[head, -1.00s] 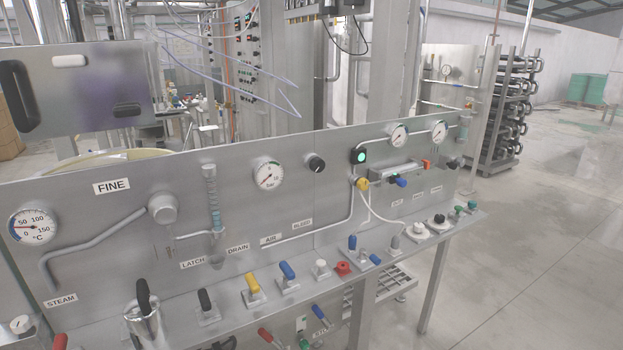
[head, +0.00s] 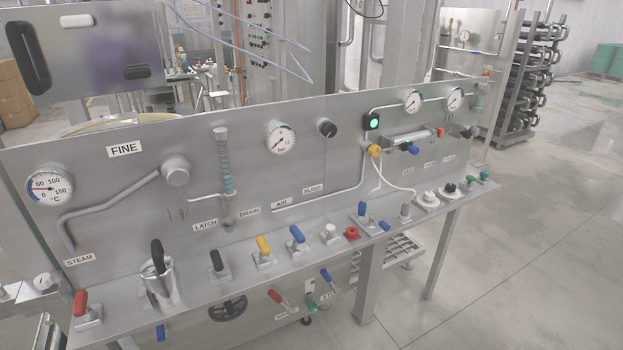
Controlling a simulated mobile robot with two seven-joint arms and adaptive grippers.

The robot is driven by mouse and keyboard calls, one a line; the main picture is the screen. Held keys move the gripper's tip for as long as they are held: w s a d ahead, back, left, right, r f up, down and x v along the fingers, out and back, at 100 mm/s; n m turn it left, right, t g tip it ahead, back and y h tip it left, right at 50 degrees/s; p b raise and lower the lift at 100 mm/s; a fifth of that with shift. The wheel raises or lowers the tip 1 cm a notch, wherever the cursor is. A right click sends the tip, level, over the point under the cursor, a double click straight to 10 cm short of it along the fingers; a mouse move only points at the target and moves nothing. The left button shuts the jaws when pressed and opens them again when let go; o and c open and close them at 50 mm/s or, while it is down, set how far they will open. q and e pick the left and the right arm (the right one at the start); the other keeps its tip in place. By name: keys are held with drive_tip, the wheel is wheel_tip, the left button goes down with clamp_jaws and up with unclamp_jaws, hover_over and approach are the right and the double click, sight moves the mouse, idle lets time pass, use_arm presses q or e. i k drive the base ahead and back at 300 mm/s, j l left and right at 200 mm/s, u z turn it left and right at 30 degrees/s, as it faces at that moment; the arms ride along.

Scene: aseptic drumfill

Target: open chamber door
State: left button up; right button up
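A grey metal plate (head: 95,55) stands upright at the upper left, behind the control panel. I cannot tell for sure whether this plate is the chamber door. Neither of my grippers is in view.
Gauges, pipes and a lit green indicator (head: 374,122) are on the panel (head: 310,175). The floor (head: 540,260) at right is clear.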

sight(56, 64)
drive_tip(key=u, duration=1.25)
